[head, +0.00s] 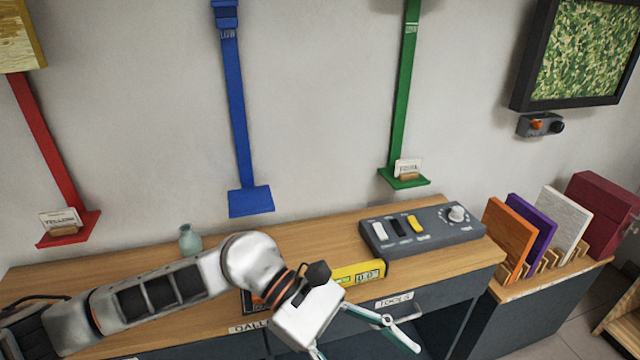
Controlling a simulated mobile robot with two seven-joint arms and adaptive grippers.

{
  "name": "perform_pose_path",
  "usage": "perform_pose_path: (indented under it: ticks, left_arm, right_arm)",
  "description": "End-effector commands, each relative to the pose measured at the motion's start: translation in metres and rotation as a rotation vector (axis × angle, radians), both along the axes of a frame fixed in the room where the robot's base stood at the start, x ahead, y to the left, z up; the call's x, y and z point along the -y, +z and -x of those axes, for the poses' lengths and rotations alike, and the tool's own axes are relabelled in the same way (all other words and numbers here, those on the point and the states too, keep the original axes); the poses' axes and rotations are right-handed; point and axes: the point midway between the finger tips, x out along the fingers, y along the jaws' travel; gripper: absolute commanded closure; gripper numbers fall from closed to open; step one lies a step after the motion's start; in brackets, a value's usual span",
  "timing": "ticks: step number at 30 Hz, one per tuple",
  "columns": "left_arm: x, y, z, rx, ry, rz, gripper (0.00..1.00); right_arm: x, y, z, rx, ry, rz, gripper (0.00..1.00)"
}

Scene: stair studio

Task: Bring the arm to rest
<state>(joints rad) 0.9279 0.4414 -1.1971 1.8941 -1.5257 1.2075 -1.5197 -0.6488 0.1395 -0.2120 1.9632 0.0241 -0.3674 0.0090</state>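My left arm comes in from the left, low over the wooden-topped desk (330,232). My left gripper (366,350) is at the bottom, in front of the desk's front edge near the label reading "TOOLS". One finger reaches to the lower right. The other shows only in part at the bottom edge of the picture. The fingers are spread apart, with nothing seen between them. My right gripper is not in view.
A yellow level-like tool (358,272) lies partly behind the gripper. A green vase (189,241) stands behind the arm. A grey switch panel (422,229) sits on the right of the desk. Coloured panels (510,238) stand in a rack further right. Red, blue and green wall ledges hang behind.

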Motion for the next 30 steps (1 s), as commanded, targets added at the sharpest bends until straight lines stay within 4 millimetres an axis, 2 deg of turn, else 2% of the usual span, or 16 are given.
perform_pose_path:
  ticks: [2,6,10,14,17,20,21,25,29,30]
  left_arm:
    - [0.019,0.023,0.007,-0.201,0.091,0.102,0.38]
    - [0.034,0.062,-0.008,-0.569,0.255,0.253,0.38]
    - [0.028,0.084,-0.041,-0.935,0.406,0.379,0.38]
    - [0.005,0.082,-0.086,-1.319,0.551,0.494,0.38]
    - [-0.023,0.061,-0.121,-1.622,0.656,0.580,0.38]
    - [-0.059,0.023,-0.150,-1.928,0.757,0.669,0.38]
    - [-0.075,0.004,-0.159,-2.053,0.795,0.707,0.38]
    - [-0.127,-0.069,-0.171,-2.430,0.905,0.831,0.38]
    - [-0.176,-0.144,-0.159,-2.753,0.994,0.960,0.38]
    - [-0.190,-0.167,-0.151,2.769,-0.989,-0.976,0.38]
  right_arm:
    - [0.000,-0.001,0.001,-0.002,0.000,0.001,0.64]
    - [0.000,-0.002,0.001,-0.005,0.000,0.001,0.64]
    - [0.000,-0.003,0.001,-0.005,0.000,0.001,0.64]
    - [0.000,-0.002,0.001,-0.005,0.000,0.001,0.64]
    - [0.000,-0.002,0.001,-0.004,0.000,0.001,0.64]
    - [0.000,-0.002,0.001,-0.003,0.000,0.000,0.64]
    - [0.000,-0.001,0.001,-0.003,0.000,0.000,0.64]
    - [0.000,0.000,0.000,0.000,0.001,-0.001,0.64]
    - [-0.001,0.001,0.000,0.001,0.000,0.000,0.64]
    - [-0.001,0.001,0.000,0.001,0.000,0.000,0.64]
